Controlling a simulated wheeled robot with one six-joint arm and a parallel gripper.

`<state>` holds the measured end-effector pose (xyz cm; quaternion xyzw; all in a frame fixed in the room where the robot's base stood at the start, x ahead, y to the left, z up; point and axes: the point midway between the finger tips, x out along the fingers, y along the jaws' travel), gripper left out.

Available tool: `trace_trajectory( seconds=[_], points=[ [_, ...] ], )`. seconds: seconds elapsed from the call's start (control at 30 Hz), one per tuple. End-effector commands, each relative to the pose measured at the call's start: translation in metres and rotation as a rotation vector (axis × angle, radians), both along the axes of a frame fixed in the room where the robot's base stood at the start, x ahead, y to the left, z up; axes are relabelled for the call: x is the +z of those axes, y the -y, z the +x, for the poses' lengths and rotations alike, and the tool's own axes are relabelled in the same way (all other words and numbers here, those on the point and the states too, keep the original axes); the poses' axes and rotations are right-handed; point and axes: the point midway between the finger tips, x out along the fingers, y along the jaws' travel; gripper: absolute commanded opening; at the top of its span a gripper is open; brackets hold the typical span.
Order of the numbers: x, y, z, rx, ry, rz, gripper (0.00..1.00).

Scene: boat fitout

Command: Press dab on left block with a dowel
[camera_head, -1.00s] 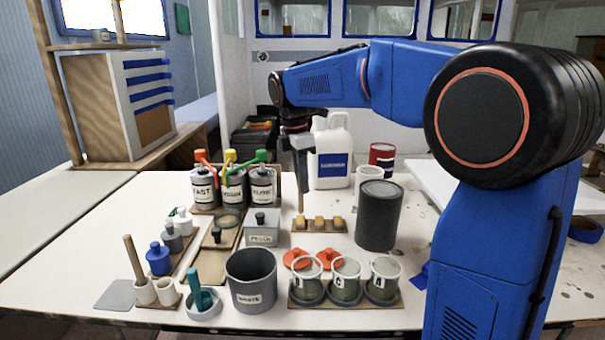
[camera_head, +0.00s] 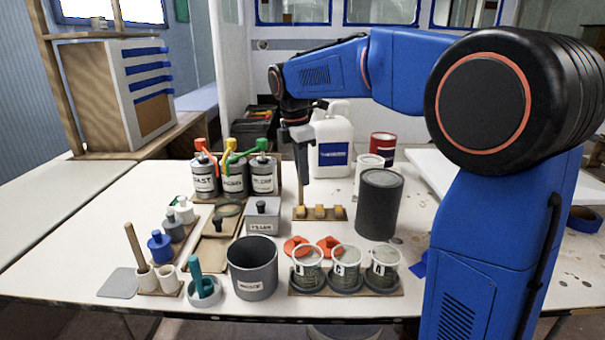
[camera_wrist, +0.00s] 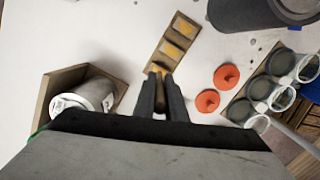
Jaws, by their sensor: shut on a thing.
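A tan strip (camera_head: 326,218) carries three small yellowish blocks in a row on the bench. The left block (camera_head: 300,211) is below my gripper (camera_head: 301,177). My gripper is shut on a thin wooden dowel (camera_head: 301,191) that points straight down. The dowel's lower end is at the left block's top; I cannot tell whether it touches. In the wrist view my gripper (camera_wrist: 160,92) covers most of the dowel, and the left block (camera_wrist: 158,68) shows just past the fingertips. The middle block (camera_wrist: 172,49) and right block (camera_wrist: 184,27) carry yellow patches.
A dark grey can (camera_head: 379,205) stands right of the strip. Labelled pump cans (camera_head: 235,182) and a grey box (camera_head: 262,218) stand to its left. Orange lids (camera_head: 328,245), clear cups (camera_head: 345,265) and a grey bin (camera_head: 252,270) are in front. A white jug (camera_head: 331,150) stands behind.

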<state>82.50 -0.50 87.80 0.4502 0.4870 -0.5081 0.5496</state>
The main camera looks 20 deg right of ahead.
Motion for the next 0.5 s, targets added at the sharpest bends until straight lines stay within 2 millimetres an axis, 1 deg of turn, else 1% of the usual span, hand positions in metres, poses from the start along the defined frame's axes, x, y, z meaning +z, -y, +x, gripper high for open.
trace_trajectory(
  seconds=[0.5],
  points=[
    [-0.0048,0.0,-0.0001,0.0,-0.001,0.0,0.0]
  ],
)
